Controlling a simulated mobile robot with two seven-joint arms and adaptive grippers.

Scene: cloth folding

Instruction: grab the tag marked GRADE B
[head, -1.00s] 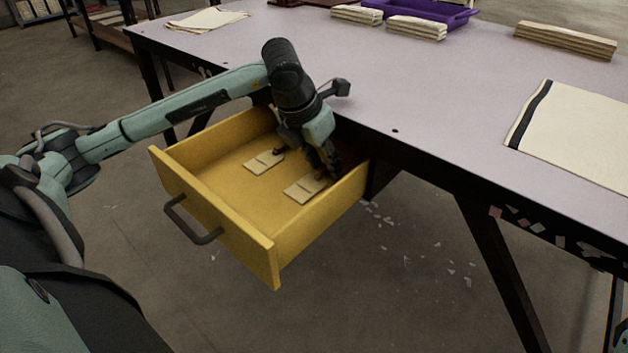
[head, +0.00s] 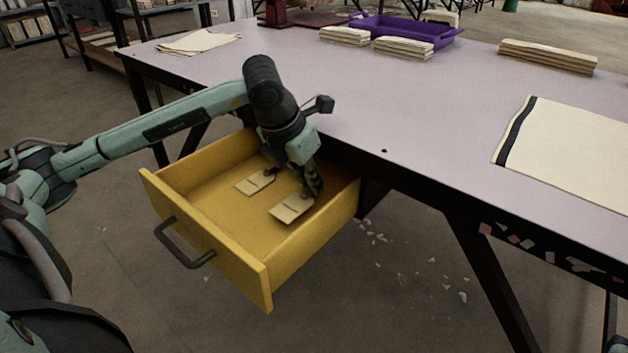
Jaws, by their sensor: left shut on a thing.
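A yellow drawer (head: 262,272) stands open under the table. Two pale tags are at its floor: one farther left (head: 254,182) and one nearer its right wall (head: 291,208). Each has a dark end; any lettering is too small to read, so I cannot tell which says GRADE B. My left gripper (head: 309,194) reaches down into the drawer and is shut on the far end of the right tag. Its fingers hide that end. I cannot tell whether the tag is clear of the drawer floor. My right gripper is not in view.
The table top (head: 330,130) is above the drawer, its front edge close to my left wrist. A cream cloth with a dark band (head: 570,150) lies on the right. Folded cloth stacks (head: 403,48) and a purple tray (head: 430,32) are at the back. The middle is clear.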

